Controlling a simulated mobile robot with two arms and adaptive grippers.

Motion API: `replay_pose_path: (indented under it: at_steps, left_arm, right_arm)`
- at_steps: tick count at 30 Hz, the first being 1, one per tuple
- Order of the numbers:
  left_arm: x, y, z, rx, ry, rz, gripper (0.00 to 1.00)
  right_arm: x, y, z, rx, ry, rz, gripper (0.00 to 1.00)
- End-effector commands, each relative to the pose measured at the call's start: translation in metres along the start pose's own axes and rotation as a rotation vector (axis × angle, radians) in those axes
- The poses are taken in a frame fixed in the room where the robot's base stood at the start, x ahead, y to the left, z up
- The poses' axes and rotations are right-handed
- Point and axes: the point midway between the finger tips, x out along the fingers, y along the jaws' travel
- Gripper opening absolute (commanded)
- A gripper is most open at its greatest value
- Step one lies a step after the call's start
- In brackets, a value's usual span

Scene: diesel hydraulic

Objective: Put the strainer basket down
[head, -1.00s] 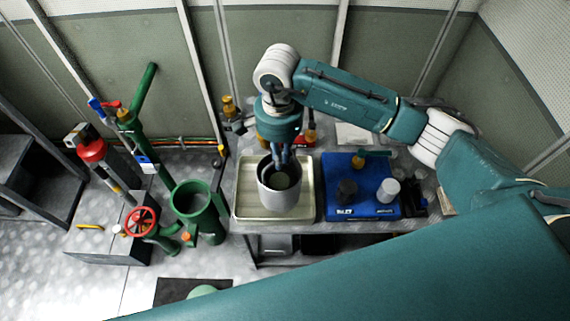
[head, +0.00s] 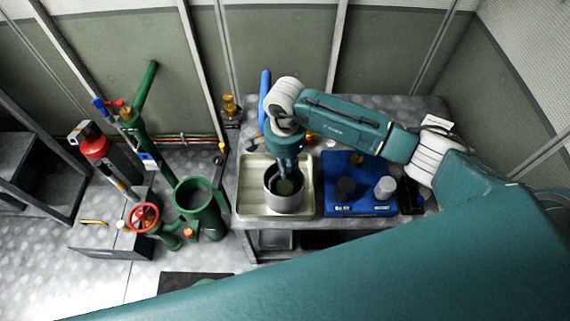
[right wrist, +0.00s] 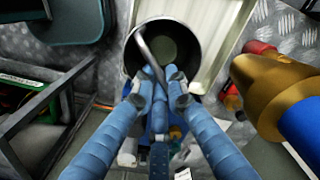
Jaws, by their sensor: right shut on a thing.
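The strainer basket (head: 283,207) is a grey, open-topped cylinder with a dark inside. It is upright over the right part of the shallow cream tray (head: 247,210) on the workbench. I cannot tell whether its base touches the tray. My right gripper (head: 286,183) reaches down from above into its opening. In the right wrist view, the fingers (right wrist: 165,82) are shut on the basket's thin curved handle (right wrist: 148,52), and the basket (right wrist: 189,28) is beyond them. My left gripper is not in view.
A blue case (head: 338,208) with a dark and a white cylinder stands right of the tray. A green open pipe housing (head: 207,218) and a red handwheel (head: 144,217) are to the left. A brass-and-blue fitting (right wrist: 275,88) is near in the right wrist view.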

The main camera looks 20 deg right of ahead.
Motion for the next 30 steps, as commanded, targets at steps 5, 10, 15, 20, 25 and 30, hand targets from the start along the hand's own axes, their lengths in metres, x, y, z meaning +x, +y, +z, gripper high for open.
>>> replay_pose_path:
  at_steps: [5,10,15,20,25,30]
  left_arm:
    - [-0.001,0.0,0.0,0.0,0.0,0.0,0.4]
    - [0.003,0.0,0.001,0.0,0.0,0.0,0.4]
    - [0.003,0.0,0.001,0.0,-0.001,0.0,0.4]
    - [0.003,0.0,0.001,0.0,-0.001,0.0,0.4]
    - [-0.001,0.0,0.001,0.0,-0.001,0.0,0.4]
    - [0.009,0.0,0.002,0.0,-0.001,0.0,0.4]
  right_arm:
    - [0.001,-0.002,-0.001,-0.001,0.001,-0.005,0.0]
    - [0.005,-0.002,-0.001,-0.001,0.001,-0.004,0.0]
    - [0.005,-0.001,0.0,0.0,0.001,-0.002,0.31]
    - [0.005,-0.001,-0.001,0.0,0.001,-0.002,0.31]
    - [0.001,-0.001,0.0,0.0,0.001,-0.002,0.31]
    - [-0.018,-0.002,-0.002,-0.002,0.004,-0.008,0.31]
